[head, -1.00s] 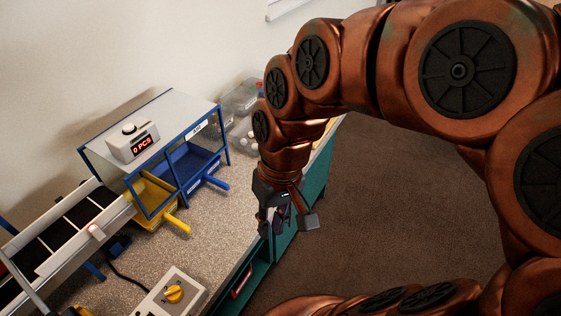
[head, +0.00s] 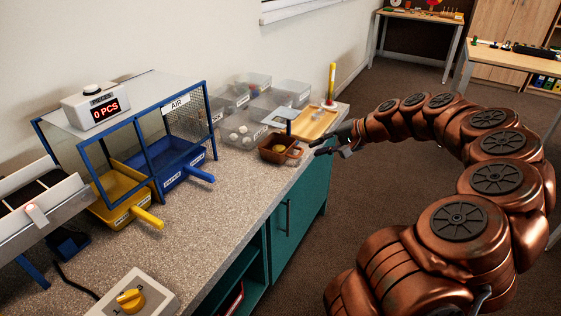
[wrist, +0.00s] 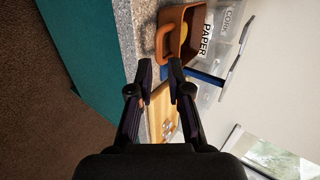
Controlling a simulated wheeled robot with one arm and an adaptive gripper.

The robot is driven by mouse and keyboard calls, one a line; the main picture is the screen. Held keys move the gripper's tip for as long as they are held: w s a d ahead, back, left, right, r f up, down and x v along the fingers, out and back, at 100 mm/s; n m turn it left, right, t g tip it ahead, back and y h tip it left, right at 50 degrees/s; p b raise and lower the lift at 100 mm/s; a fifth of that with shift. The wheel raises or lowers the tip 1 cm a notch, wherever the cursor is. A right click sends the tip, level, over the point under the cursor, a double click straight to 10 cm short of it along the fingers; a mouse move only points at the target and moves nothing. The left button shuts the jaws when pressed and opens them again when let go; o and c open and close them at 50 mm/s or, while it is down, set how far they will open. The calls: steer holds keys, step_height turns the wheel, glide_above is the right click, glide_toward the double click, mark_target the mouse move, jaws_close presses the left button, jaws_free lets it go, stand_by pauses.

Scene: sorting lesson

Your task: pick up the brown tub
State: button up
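The brown tub (head: 272,156) stands on the bench near its front edge, with a handle on its right side and something yellow inside. In the wrist view the tub (wrist: 172,18) is at the top, beyond the fingertips, with its handle towards my gripper. My gripper (head: 326,144) is to the right of the tub in the head view, apart from it. In the wrist view my gripper (wrist: 157,66) has its two fingers spread, with nothing held between them.
A wooden tray (head: 312,128) lies just behind the tub. Clear bins (head: 240,134) stand to its left and behind. A blue tray (head: 178,172) and a yellow tray (head: 118,211) sit under a blue-framed housing.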

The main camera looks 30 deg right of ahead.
mark_target(301, 152)
steer(key=shift+d+b+x, duration=0.15)
steer(key=shift+b+x, duration=0.15)
steer(key=shift+x, duration=1.65)
steer(key=shift+d+b+x, duration=0.15)
steer(key=shift+b+x, duration=0.1)
steer(key=shift+x, duration=1.7)
jaws_close()
